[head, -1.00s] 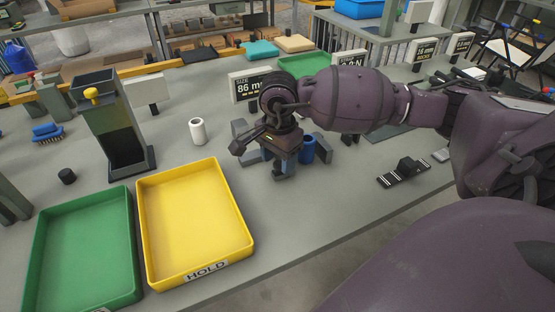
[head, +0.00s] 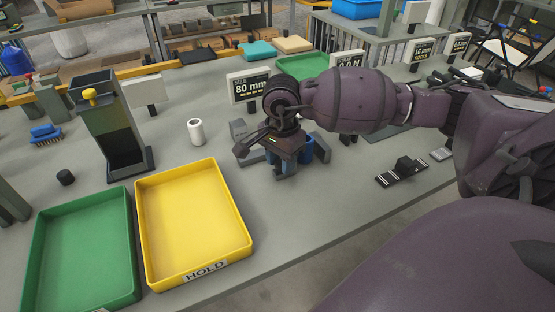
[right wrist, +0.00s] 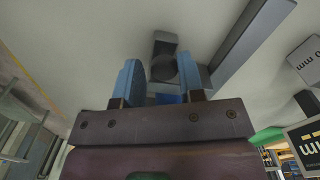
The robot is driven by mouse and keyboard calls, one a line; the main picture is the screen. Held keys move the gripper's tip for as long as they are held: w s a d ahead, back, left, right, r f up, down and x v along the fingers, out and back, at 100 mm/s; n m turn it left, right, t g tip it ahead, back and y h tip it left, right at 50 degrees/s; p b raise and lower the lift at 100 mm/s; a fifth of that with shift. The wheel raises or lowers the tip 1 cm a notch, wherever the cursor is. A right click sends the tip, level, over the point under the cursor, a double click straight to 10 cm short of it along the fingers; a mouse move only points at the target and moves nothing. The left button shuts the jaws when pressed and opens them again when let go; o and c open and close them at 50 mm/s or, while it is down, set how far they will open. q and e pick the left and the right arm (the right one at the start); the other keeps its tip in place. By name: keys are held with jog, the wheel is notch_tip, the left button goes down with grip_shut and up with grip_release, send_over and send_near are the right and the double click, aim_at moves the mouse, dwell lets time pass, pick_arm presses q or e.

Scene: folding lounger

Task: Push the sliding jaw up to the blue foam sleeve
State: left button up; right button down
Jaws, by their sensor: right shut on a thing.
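My right gripper (head: 284,168) is at the measuring fixture in the middle of the bench, pointing down. In the right wrist view its two blue fingers (right wrist: 164,84) are closed around a dark grey piece (right wrist: 164,66), apparently the sliding jaw. The blue foam sleeve (head: 308,150) stands just right of the gripper in the head view, partly hidden behind it. Whether jaw and sleeve touch is hidden. The size display (head: 249,87) reads 80 mm. The force display (head: 349,66) is partly covered by my arm and seems to read 0.0 N. My left gripper is not in view.
A yellow HOLD tray (head: 242,226) and a green tray (head: 132,252) lie at the front left. A white cylinder (head: 195,132) and a dark box-like stand (head: 151,164) are left of the fixture. A black slotted piece (head: 402,172) lies to the right. Bench between is clear.

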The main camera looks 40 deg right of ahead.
jog(key=d, duration=0.3)
jog(key=shift+s+d+r, duration=0.2)
jog(key=shift+d, duration=0.2)
jog(key=shift+d+r, duration=0.1)
jog(key=shift+d, duration=0.15)
jog(key=c, duration=1)
grip_release()
jog(key=shift+d, duration=0.1)
jog(key=shift+c, duration=0.2)
jog(key=shift+o, duration=0.8)
jog(key=shift+d, duration=0.15)
jog(key=shift+s+f, duration=0.1)
jog(key=shift+f, duration=0.1)
notch_tip(320, 180, up, 11)
jog(key=p, duration=0.1)
jog(key=shift+f, duration=0.1)
